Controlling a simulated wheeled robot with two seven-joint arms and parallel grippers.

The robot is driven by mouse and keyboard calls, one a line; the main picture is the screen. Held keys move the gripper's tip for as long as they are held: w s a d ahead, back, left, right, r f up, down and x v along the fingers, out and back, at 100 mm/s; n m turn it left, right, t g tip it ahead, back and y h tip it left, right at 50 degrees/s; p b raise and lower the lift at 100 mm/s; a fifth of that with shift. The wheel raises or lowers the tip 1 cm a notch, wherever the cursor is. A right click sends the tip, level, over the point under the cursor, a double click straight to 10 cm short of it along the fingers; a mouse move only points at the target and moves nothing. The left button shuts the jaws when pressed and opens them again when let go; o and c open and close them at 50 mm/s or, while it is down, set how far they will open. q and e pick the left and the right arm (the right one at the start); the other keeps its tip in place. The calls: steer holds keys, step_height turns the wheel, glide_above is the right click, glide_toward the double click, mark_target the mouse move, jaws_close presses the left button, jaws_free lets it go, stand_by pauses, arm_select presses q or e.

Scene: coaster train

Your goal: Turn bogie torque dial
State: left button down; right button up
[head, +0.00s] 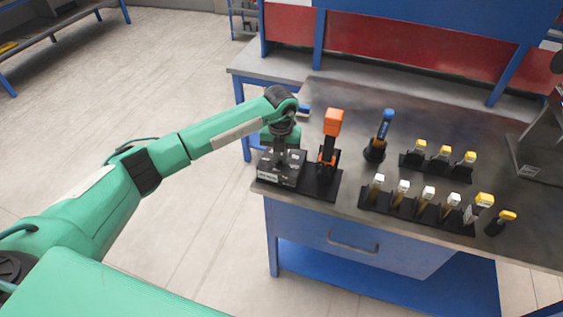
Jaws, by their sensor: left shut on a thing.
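My left arm reaches in from the left to the near left corner of the workbench. My left gripper (281,158) points down onto a dark box (268,175) with a pale label on its front. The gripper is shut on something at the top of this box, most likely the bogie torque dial. The dial itself is hidden by the gripper, so its setting cannot be read. My right gripper is not in view.
An orange-topped tool (333,122) stands in a black holder close right of the box. A blue-handled tool (384,125) stands behind it. Racks of white-capped (403,187) and yellow-capped (445,152) pieces fill the right side. The workbench (345,100) is bare toward the back.

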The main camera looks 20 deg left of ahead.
mark_target(280, 158)
arm_select(q)
steer(key=shift+a+m+b, duration=0.1)
steer(key=shift+m+b, duration=0.9)
steer(key=shift+r, duration=0.1)
steer(key=c, duration=1.4)
jaws_free()
steer(key=shift+c, duration=0.2)
step_height(280, 158, up, 14)
steer(key=b, duration=0.4)
steer(key=shift+f, duration=0.2)
